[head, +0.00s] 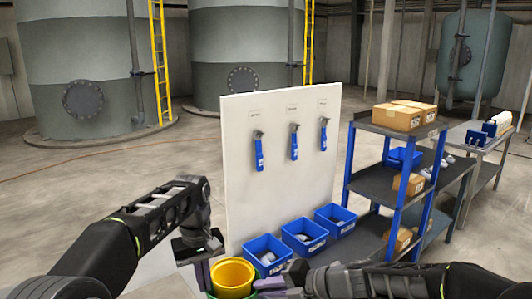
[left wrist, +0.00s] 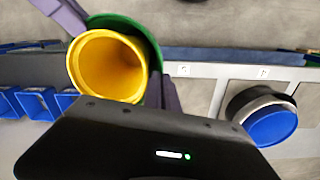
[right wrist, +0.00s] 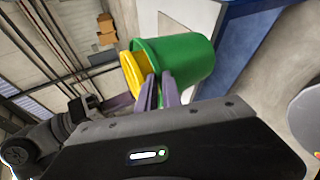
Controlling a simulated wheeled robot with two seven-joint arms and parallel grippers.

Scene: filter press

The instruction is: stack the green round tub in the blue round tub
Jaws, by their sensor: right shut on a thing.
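The green round tub (right wrist: 185,58) is held up in the air with a yellow tub (right wrist: 128,70) nested in it, its rim standing out of the green one. My right gripper (right wrist: 156,90) is shut on the green tub's rim side. My left gripper (left wrist: 118,52) has its fingers spread wide on either side of the tubs. A blue round tub (left wrist: 270,126) with dark and pale bands stands to the right in the left wrist view; its contents are unclear.
Several blue bins (head: 267,252) line the foot of a white board (head: 285,185) with hanging blue-handled tools (head: 259,155). A shelf with cartons (head: 396,116) stands at the right. Grey labelled squares (left wrist: 199,92) lie beside the blue round tub.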

